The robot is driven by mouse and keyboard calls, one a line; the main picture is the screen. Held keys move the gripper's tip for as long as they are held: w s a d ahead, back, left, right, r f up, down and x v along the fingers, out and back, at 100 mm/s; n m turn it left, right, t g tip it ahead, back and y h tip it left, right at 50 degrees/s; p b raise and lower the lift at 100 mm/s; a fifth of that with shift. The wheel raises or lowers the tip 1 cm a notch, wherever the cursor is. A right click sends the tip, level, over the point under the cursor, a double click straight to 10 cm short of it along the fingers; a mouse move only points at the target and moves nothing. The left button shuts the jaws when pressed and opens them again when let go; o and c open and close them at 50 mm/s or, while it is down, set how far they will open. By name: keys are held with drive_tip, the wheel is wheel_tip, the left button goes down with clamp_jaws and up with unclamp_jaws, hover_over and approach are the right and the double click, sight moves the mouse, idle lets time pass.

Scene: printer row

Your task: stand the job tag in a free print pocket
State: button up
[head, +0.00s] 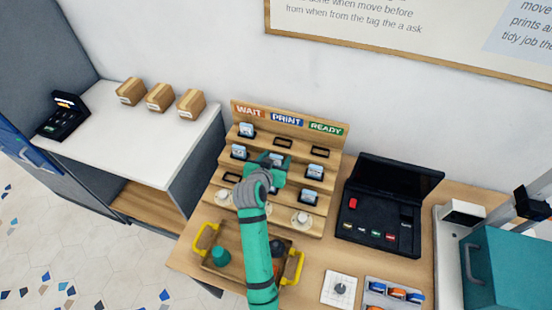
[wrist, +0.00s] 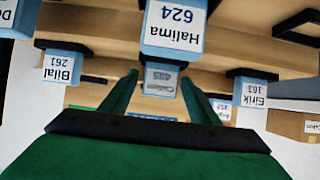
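The stepped wooden rack (head: 338,142) carries WAIT, PRINT and READY signs. My gripper (head: 273,162) is over the middle PRINT pocket. In the wrist view, inverted, its green fingers (wrist: 158,82) are apart on either side of a small blue-and-white tag (wrist: 161,78), number apparently 485. The tag stands in line with the middle row; a thin gap shows beside it, and its foot is hidden. The Halima 624 tag (wrist: 175,22) is in front, nearer the camera. The Bilal 261 tag (wrist: 62,67) and Eirik 163 tag (wrist: 252,93) flank it. The top PRINT pocket (head: 283,142) looks empty.
Cardboard boxes (head: 160,97) sit on the white counter at left. My arm hides part of the lower PRINT column.

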drive_tip(key=shift+r, duration=0.1)
drive_tip(key=shift+s+r, duration=0.15)
drive_tip(key=v, duration=1.1)
drive_tip(key=shift+s, duration=0.35)
drive_tip(key=shift+a+r, duration=0.1)
drive_tip(key=shift+r, duration=0.05)
